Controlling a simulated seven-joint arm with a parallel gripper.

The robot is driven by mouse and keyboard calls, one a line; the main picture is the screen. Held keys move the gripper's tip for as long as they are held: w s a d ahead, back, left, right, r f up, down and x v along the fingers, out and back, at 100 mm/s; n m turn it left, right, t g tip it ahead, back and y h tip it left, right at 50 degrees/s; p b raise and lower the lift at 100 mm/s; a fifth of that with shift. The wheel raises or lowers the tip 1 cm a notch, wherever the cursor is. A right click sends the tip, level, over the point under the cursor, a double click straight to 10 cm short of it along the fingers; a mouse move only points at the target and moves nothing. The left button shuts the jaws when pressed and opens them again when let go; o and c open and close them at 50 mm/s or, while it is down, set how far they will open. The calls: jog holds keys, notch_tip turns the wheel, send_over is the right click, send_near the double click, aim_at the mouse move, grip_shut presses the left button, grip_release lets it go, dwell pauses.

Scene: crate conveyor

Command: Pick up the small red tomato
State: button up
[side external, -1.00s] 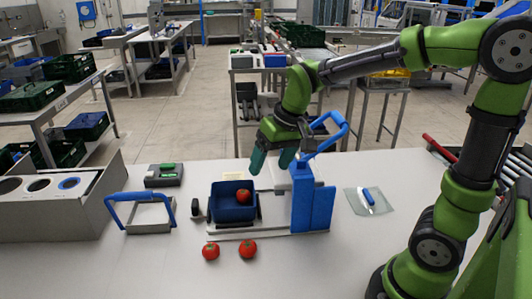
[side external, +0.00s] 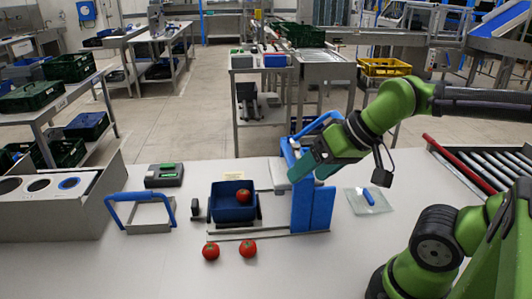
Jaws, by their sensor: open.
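Three red tomatoes show in the side view. One tomato (side external: 244,195) lies in the blue bin (side external: 233,214). Two more lie side by side on the table in front of it: a left tomato (side external: 211,251), which looks slightly smaller, and a right tomato (side external: 248,248). My gripper (side external: 312,171), with teal fingers, is open and appears empty. It is up and to the right of the tomatoes, in front of or beside the blue upright stand (side external: 313,207); I cannot tell whether it touches it. All three tomatoes are clear of my fingers.
The stand and bin share a low metal base. A blue-handled frame (side external: 140,214) and a grey-green device (side external: 164,175) are at the left. A blue-handled tool lies on a clear sheet (side external: 377,203) at the right. The front of the table is mostly free.

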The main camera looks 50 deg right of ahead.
jog(key=c, duration=0.3)
jog(key=n+g+h, duration=0.2)
jog(key=n+g, duration=0.5)
jog(key=n, duration=0.1)
send_over(248, 244)
notch_tip(248, 244, down, 8)
notch_tip(248, 244, down, 11)
jog(key=shift+w+r, duration=0.1)
jog(key=shift+w, duration=0.05)
jog(key=shift+f, duration=2.65)
